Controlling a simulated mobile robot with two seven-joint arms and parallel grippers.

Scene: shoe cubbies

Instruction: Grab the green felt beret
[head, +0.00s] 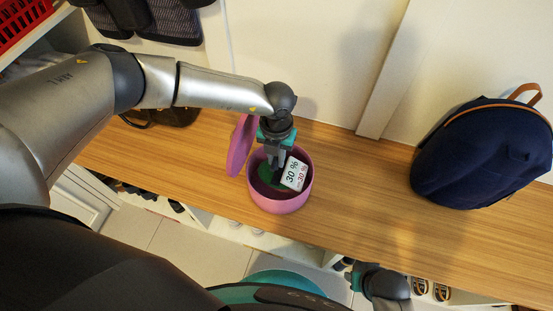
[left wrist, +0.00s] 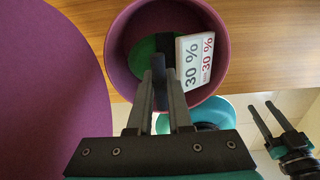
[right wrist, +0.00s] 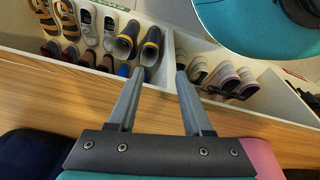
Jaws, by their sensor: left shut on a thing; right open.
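The green felt beret (head: 265,173) lies inside a round pink box (head: 283,205) on the wooden bench top. In the left wrist view the beret (left wrist: 143,56) is a green patch, partly covered by a white tag reading 30 % (left wrist: 195,60) and by a dark strip. My left gripper (head: 275,163) reaches down into the box from above. Its fingers (left wrist: 159,66) are closed together at the beret, shut on it; the grip point is partly hidden. My right gripper (right wrist: 156,85) is open and empty, low by the bench's front edge.
The pink lid (head: 240,145) leans at the box's left side. A navy backpack (head: 480,155) stands at the right. A black bag (head: 165,115) lies behind at the left. Shoes (right wrist: 137,42) fill the cubbies below. The bench between box and backpack is clear.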

